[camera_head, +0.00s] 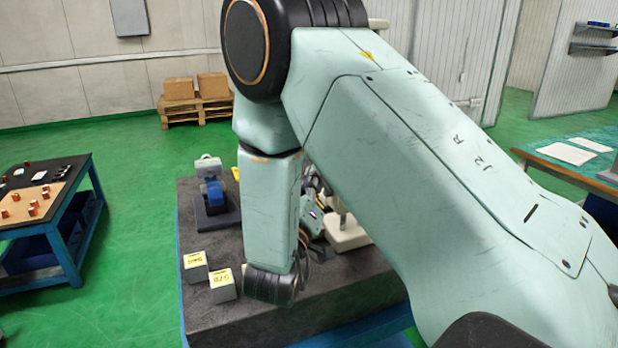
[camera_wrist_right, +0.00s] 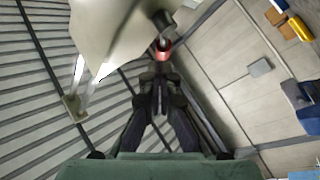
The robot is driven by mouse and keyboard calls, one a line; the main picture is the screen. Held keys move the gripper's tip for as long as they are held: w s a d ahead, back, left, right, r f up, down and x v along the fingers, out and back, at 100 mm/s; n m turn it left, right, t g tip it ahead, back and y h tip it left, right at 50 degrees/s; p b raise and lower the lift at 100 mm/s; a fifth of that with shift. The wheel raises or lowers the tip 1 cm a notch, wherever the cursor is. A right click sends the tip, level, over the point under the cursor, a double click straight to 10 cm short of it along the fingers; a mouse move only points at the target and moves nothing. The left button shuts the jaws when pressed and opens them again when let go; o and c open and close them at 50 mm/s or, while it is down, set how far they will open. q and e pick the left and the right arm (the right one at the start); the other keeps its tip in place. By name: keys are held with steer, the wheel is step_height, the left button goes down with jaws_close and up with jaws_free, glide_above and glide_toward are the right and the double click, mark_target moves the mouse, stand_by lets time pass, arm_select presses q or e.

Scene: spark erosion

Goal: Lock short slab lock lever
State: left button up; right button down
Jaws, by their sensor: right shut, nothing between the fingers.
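In the wrist view my right gripper (camera_wrist_right: 160,88) is shut and empty, its fingertips together. Just beyond the tips is a red ring-shaped end (camera_wrist_right: 163,50) on a dark rod, beside a large cream body (camera_wrist_right: 115,35). I cannot tell whether this is the lock lever, or whether the tips touch it. In the head view the right gripper (camera_head: 314,222) is mostly hidden behind my arm, close to a cream stand (camera_head: 347,236) on the dark slab (camera_head: 330,312). No lever can be made out there. My left gripper is not in view.
A blue device (camera_head: 213,195) on a dark base stands at the slab's back left. A cart (camera_head: 68,228) with small parts stands left, another table (camera_head: 575,158) right. Green floor between is clear.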

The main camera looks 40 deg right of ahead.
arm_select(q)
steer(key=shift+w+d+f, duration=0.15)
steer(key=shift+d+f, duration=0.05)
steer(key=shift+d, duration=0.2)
arm_select(e)
steer(key=shift+w+d+f, duration=0.1)
steer(key=shift+d+f, duration=0.05)
steer(key=shift+d, duration=0.15)
